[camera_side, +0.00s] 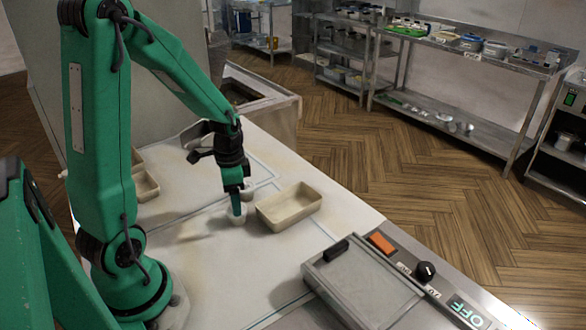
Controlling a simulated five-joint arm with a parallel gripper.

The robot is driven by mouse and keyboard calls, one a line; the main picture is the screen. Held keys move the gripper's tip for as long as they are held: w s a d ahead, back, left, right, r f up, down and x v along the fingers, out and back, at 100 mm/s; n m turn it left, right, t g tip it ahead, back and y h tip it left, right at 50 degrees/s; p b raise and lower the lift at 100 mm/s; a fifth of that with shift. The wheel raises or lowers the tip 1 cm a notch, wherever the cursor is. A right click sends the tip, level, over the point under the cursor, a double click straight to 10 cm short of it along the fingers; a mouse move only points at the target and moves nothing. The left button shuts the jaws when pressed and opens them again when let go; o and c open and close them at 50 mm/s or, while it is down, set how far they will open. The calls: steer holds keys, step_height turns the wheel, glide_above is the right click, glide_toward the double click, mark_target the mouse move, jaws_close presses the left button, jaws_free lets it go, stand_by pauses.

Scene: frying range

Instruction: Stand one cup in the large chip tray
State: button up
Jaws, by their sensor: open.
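The gripper is open. I cannot tell whether a finger is inside the cup or in front of it. Another small pale shape, perhaps a second cup (248,189), shows just behind the gripper, partly hidden. A beige rectangular tray (289,212), which looks like the large chip tray, sits just right of the cup and appears empty.
More beige trays (147,186) stand at the left, partly hidden behind my arm. A grey flat-topped unit (362,287) with a black handle lies at the front right, beside a control panel with an orange switch (382,243). The worktop front middle is clear.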

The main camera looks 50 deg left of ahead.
steer(key=shift+f, duration=1.9)
steer(key=shift+c, duration=0.5)
steer(key=c, duration=0.8)
steer(key=shift+c, duration=0.3)
steer(key=shift+r, duration=0.1)
steer(key=shift+r, duration=0.65)
step_height(320, 180, up, 3)
steer(key=shift+f, duration=0.2)
steer(key=s+d+r, duration=0.1)
steer(key=d+r, duration=0.6)
steer(key=d, duration=0.4)
steer(key=shift+s+d, duration=0.15)
steer(key=shift+d, duration=0.2)
